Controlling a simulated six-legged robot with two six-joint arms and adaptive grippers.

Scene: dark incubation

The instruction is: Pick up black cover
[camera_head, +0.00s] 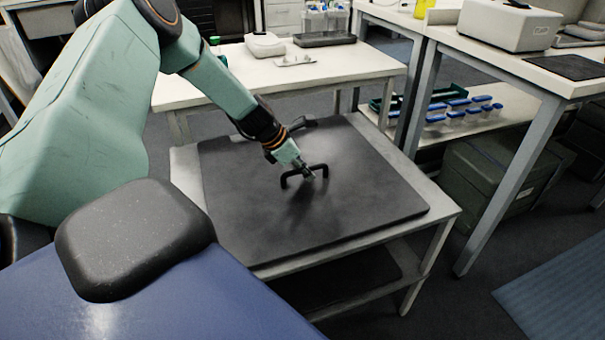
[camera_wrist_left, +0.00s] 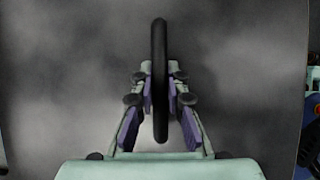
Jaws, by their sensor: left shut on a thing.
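The black cover (camera_head: 245,210) is a flat dark square panel with rounded corners, lying on a low white table. A black arched handle (camera_head: 289,180) stands up near its middle. My left gripper (camera_head: 308,174) reaches down from the upper left and is shut on this handle. In the left wrist view, the two purple-padded fingers (camera_wrist_left: 160,115) lie on either side of the handle bar (camera_wrist_left: 160,45), with the cover's cloudy grey surface (camera_wrist_left: 70,70) behind. The cover appears to rest flat on the table. My right gripper is not in view.
The low white table (camera_head: 440,208) shows as a narrow rim around the cover and has a lower shelf. A bench (camera_head: 180,92) behind holds small equipment. A taller bench (camera_head: 480,62) stands at right, with blue-capped containers (camera_head: 460,103) and a green crate (camera_head: 480,180) beneath.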

